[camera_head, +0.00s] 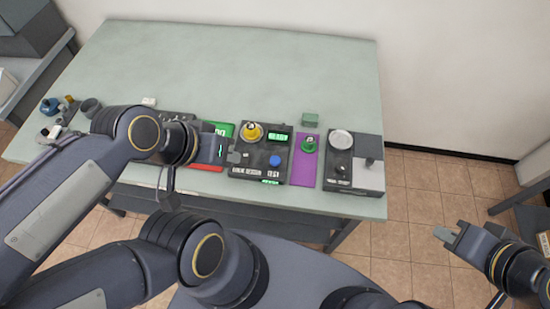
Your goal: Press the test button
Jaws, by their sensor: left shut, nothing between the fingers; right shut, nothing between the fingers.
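A dark device (245,171) with green lit displays lies on the table. It has a blue round button (275,160) and a yellow round part (251,132) at its top left. I cannot read which control is the test button. My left gripper (240,157) is shut and empty over the left part of the device, left of the blue button and below the yellow part. I cannot tell whether it touches the device. My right gripper (445,236) is shut and empty, off the table's right side above the tiled floor.
A purple mat (305,173) with a green-based part (309,145) lies right of the device. Beyond it stands a grey box (368,177) with a white disc (341,139). Small items crowd the table's left. The table's (230,65) back half is mostly clear.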

